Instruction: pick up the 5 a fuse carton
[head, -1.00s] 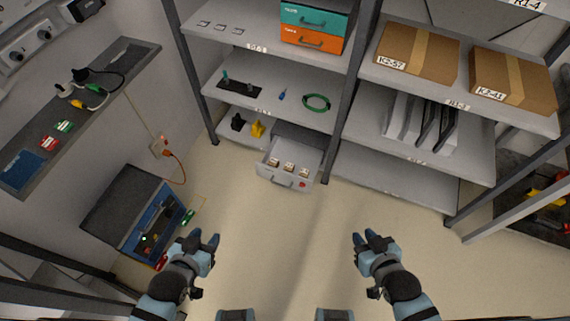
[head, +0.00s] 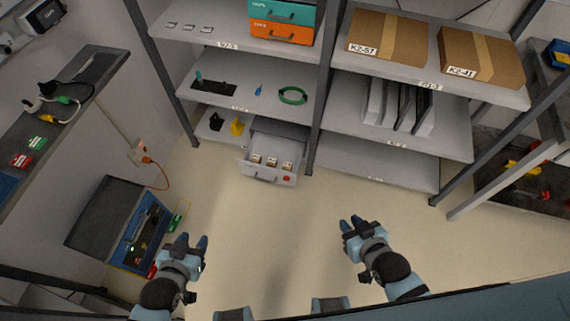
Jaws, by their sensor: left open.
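Three small pale cartons (head: 271,162) with brown and dark markings sit in a row in an open grey drawer (head: 265,178) low on the shelf unit. Their labels are too small to read, so I cannot tell which is the 5 A fuse carton. A small red item (head: 286,178) lies at the drawer's front right. My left gripper (head: 192,241) is open and empty, in front of the drawer to the lower left. My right gripper (head: 351,222) looks open and empty, to the lower right of the drawer. Both are well apart from the cartons.
A blue open case (head: 140,235) with a green item (head: 176,222) beside it stands on the floor at left. An orange cable (head: 160,170) hangs from a wall socket. Shelves with cardboard boxes (head: 480,55) stand at right. The floor before the drawer is clear.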

